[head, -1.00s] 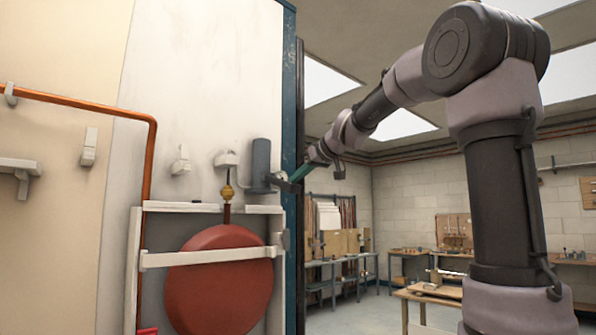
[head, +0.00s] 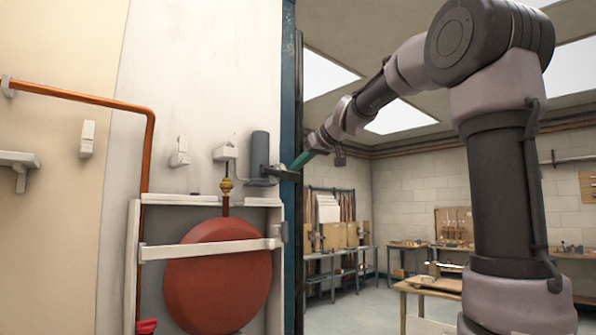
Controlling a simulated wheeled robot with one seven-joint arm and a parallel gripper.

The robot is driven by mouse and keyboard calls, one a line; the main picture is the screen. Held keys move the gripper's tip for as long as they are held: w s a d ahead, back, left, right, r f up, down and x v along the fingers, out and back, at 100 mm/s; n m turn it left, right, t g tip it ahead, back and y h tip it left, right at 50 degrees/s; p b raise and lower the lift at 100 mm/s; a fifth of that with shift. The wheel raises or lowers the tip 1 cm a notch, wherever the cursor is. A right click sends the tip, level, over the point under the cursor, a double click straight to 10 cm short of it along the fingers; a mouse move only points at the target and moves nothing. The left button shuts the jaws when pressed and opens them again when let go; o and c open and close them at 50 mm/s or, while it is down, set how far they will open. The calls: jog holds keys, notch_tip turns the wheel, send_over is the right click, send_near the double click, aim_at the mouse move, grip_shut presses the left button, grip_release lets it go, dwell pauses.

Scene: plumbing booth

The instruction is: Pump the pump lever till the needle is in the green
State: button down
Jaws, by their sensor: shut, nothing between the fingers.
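The pump (head: 261,152) is a dark grey upright cylinder on the white wall panel, near its right edge. A short dark arm (head: 282,172) sticks out to the right from its base. A teal bar (head: 301,160) slants up and right from there and looks like the pump lever. My gripper (head: 313,150) is shut at the end of my arm, at the bar's upper end. It is small here, and I cannot tell whether it touches the bar. A pale grey box (head: 226,151) sits left of the pump. No dial face or needle can be made out.
A red round tank (head: 218,290) stands below the pump behind a pale frame (head: 205,249). A copper pipe (head: 150,160) runs down left of it. A dark blue post (head: 289,95) edges the panel. Workbenches (head: 340,262) stand far behind, with open floor before them.

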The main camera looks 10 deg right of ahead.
jog(key=s+d+r, duration=0.1)
jog(key=s+d, duration=0.4)
jog(key=s, duration=0.4)
jog(key=shift+d, duration=0.2)
jog(key=shift+s, duration=0.1)
dwell(0.4)
jog(key=w+a+r, duration=0.1)
jog(key=w+r, duration=0.1)
jog(key=r, duration=0.5)
jog(key=w+a+r, duration=0.1)
jog(key=w+r, duration=0.1)
jog(key=r, duration=0.5)
jog(key=shift+a+r, duration=0.15)
jog(key=shift+r, duration=0.2)
jog(key=shift+w, duration=0.1)
